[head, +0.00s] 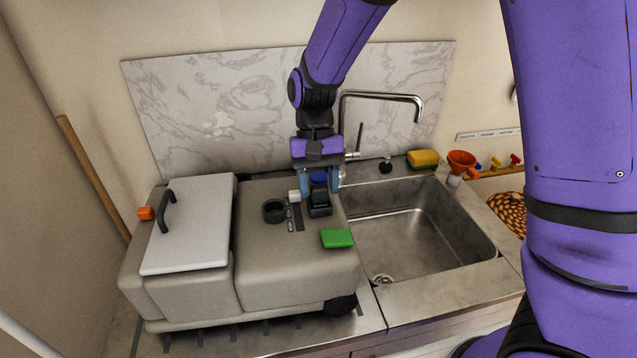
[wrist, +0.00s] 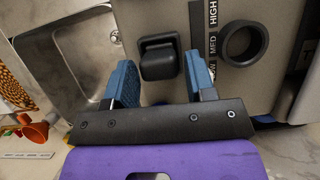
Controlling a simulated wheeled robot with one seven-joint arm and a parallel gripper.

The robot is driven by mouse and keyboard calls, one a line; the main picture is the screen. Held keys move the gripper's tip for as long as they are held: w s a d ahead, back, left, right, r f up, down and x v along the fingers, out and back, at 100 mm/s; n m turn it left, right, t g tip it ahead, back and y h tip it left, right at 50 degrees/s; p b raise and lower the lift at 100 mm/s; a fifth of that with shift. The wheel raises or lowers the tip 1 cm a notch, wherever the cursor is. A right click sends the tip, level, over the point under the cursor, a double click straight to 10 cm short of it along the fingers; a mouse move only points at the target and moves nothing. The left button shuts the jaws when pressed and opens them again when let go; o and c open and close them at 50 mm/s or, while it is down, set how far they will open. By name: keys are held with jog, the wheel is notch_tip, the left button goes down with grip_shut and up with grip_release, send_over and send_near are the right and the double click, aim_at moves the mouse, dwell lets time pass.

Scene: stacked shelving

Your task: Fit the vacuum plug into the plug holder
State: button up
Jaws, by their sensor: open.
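A black block-shaped piece (head: 320,208), which may be the vacuum plug, is on the right part of the beige vacuum body (head: 250,255). It also shows in the wrist view (wrist: 158,60). A black ring with a round opening (head: 274,210), which may be the plug holder, sits left of it; in the wrist view the ring (wrist: 243,42) is to the right. My gripper (head: 319,198) points down over the block, open, with blue fingers on either side of it. I cannot tell whether they touch it. A dark blue round part (head: 318,178) shows between the fingers.
A strip marked HIGH and MED (wrist: 212,20) lies between block and ring. A handled grey lid (head: 190,235) is left.

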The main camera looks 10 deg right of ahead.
jog(key=shift+r, duration=0.15)
jog(key=shift+r, duration=0.85)
jog(key=o, duration=0.6)
jog(key=shift+c, duration=0.2)
jog(key=v, duration=1)
jog(key=shift+r, duration=0.4)
jog(key=shift+w, duration=0.1)
